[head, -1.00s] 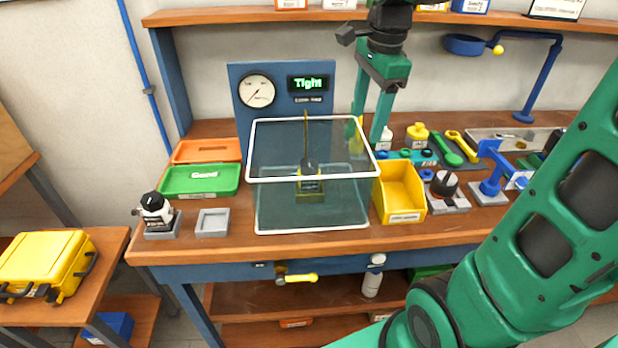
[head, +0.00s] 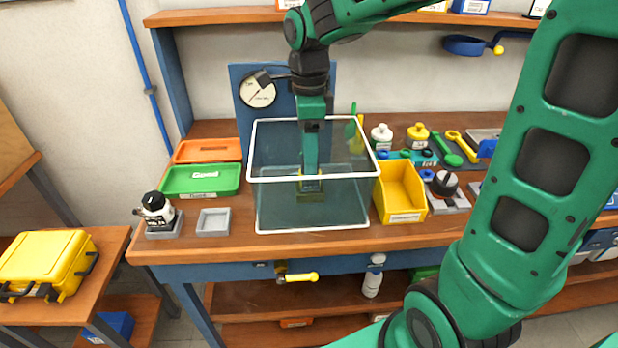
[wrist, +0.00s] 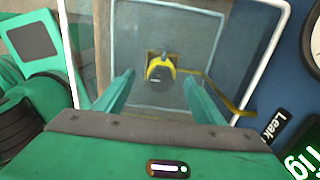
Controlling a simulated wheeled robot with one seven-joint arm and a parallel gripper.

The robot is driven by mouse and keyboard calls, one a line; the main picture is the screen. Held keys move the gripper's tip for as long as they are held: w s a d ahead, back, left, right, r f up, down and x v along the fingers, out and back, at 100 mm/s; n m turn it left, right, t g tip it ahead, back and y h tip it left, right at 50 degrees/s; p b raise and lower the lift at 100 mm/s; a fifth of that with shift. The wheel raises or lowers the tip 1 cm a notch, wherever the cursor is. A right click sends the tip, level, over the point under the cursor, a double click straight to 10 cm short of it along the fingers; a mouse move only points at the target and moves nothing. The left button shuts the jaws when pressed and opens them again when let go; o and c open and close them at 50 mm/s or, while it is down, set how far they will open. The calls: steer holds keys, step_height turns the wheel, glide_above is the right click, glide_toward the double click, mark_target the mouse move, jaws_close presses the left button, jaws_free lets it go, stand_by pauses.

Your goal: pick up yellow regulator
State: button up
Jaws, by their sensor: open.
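The yellow regulator (wrist: 160,68), with a dark round knob, stands inside the clear white-rimmed tank (head: 312,229). In the head view only its yellow lower part (head: 311,197) shows below my fingers; the rest is hidden. My gripper (head: 310,172) points down over the tank, with its fingers in line with the regulator. In the wrist view my gripper (wrist: 159,80) is open and empty, one finger on each side of the regulator, which appears beyond the tips. A yellow strip runs from the regulator to the right.
A yellow bin (head: 402,193) stands right of the tank; green (head: 199,181) and orange (head: 206,151) trays stand left. A gauge panel (head: 244,108) rises behind. A black-capped regulator (head: 157,211) and small grey tray (head: 213,222) are at front left.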

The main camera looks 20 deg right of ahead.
step_height(320, 180, down, 5)
steer(key=shift+r, duration=0.1)
steer(key=shift+c, duration=0.5)
steer(key=shift+w, duration=0.1)
jaws_close()
steer(key=shift+r, duration=0.1)
